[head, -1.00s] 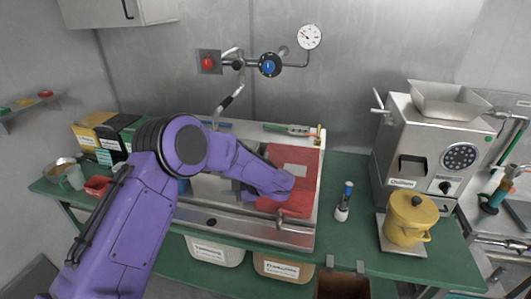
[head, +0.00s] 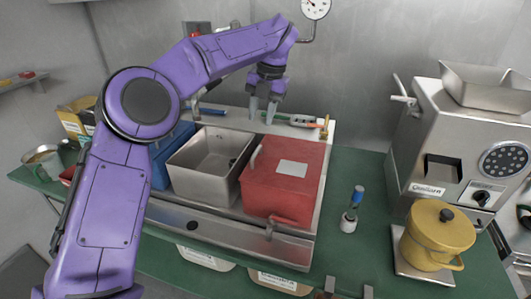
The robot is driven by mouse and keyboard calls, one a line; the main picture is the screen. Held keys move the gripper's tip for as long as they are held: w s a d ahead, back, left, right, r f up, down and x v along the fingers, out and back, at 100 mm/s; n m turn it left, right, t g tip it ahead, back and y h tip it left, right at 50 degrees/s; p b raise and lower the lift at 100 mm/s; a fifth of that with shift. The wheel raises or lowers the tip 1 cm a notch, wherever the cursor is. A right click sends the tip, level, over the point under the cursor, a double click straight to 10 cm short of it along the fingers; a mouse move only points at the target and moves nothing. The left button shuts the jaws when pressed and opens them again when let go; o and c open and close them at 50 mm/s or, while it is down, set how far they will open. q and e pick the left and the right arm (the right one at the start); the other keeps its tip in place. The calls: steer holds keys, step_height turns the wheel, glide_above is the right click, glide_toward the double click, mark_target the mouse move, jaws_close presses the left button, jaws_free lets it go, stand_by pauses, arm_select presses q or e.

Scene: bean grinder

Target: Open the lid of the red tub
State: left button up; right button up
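The red tub (head: 285,182) stands at the right end of the metal counter unit, with a pale label on its flat red top. The top looks closed; I cannot tell if any edge is raised. A light curved handle shows at its left edge and a red one low at its front. My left gripper (head: 262,110) is raised above and behind the tub's back left corner, pointing down. Its two grey fingers are apart, with nothing between them and clear of the tub. My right gripper is not in view.
An open, empty metal bin (head: 208,162) stands beside the tub, with a blue tub (head: 172,155) left of it. A blue-capped bottle (head: 351,212), yellow pot (head: 438,236) and grinder (head: 455,150) are to the right. Green-handled tools (head: 300,122) lie behind the tub.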

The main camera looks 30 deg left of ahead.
mark_target(255, 153)
arm_select(q)
steer(key=f, duration=0.3)
steer(key=a+f, duration=0.1)
steer(key=f, duration=0.3)
steer(key=a+f+b, duration=0.1)
steer(key=f, duration=0.3)
steer(key=shift+f, duration=0.25)
steer(key=shift+s, duration=0.1)
jaws_close()
